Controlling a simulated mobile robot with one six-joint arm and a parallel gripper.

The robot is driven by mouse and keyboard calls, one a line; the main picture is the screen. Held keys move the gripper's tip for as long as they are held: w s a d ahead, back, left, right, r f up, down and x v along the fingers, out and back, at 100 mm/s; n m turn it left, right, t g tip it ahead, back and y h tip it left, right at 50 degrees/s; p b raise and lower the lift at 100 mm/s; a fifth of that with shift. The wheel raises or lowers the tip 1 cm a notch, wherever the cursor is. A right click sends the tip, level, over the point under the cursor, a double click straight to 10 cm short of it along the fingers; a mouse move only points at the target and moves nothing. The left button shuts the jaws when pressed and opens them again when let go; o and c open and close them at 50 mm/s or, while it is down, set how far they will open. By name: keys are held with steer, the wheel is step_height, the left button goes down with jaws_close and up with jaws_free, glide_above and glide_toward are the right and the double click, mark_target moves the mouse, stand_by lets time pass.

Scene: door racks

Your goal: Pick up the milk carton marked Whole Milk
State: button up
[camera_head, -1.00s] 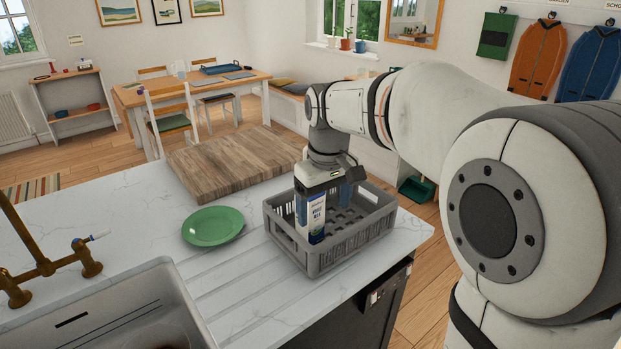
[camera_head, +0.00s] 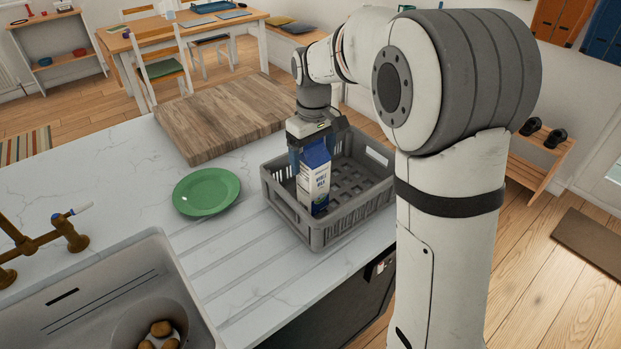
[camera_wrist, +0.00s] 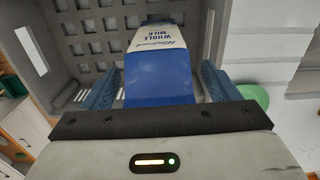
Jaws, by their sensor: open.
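The milk carton (camera_head: 315,183), white with a blue gabled top and the words Whole Milk, stands upright in the front left part of the grey crate (camera_head: 330,235). My gripper (camera_head: 313,153) is open just over the carton's top, with a blue finger on either side. In the wrist view the carton (camera_wrist: 158,85) lies between the two open fingers of my gripper (camera_wrist: 157,88), with a gap showing on both sides. The carton's lower end is hidden in the wrist view.
The crate's walls stand close around the carton, and its right part is empty. A green plate (camera_head: 206,191) lies left of the crate. A wooden board (camera_head: 222,115) is behind, and a sink (camera_head: 90,300) is at the front left.

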step_height(320, 180, down, 2)
jaws_close()
stand_by(1.1)
steer(key=shift+r, duration=0.1)
